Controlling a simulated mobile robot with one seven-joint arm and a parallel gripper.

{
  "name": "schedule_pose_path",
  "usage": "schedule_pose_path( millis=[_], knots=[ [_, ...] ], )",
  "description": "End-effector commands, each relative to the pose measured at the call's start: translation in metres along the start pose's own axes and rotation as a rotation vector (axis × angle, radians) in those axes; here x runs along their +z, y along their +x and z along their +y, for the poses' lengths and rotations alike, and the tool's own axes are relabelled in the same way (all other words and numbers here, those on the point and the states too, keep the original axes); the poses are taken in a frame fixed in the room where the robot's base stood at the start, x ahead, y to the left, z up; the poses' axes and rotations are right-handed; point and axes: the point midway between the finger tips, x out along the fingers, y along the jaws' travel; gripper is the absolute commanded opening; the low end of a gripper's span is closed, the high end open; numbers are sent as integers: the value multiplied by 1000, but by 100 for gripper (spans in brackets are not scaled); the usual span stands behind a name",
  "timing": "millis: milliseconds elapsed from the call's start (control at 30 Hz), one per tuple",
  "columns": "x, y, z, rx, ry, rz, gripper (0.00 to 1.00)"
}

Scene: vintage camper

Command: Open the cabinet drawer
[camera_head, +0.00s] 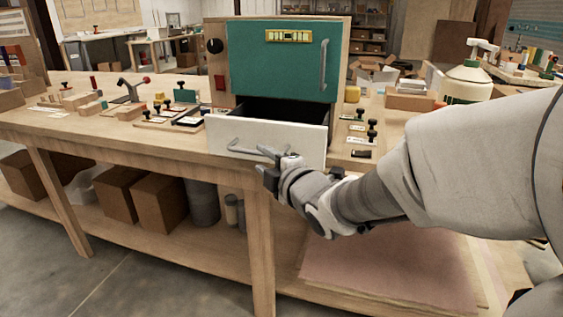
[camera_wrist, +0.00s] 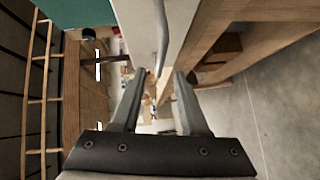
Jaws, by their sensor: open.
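The cabinet (camera_head: 285,60) is a wooden box with a teal door on the workbench. Its white-fronted drawer (camera_head: 300,142) is below the door and stands pulled out, with its dark inside showing. The grey bar handle (camera_head: 240,148) is on the drawer front. My gripper (camera_head: 268,165) is at the right end of this handle, in front of the drawer. In the wrist view, my gripper (camera_wrist: 156,76) is open, and the handle (camera_wrist: 161,45) reaches down toward the gap between the fingertips. I cannot tell whether either finger touches it.
The workbench (camera_head: 130,140) holds stamps and small blocks left of the cabinet, and more stamps (camera_head: 370,130) on the right. A white-green jar (camera_head: 466,84) stands at the right. Cardboard boxes (camera_head: 158,202) sit on the lower shelf. The floor in front is clear.

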Motion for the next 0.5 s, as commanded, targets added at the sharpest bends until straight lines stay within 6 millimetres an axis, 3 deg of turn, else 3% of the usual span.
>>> schedule_pose_path(
  millis=[233, 500],
  knots=[
    [0, -55, 4, 2, -2, -3, 44],
    [0, -83, -3, 5, -2, -1, 44]
  ],
)
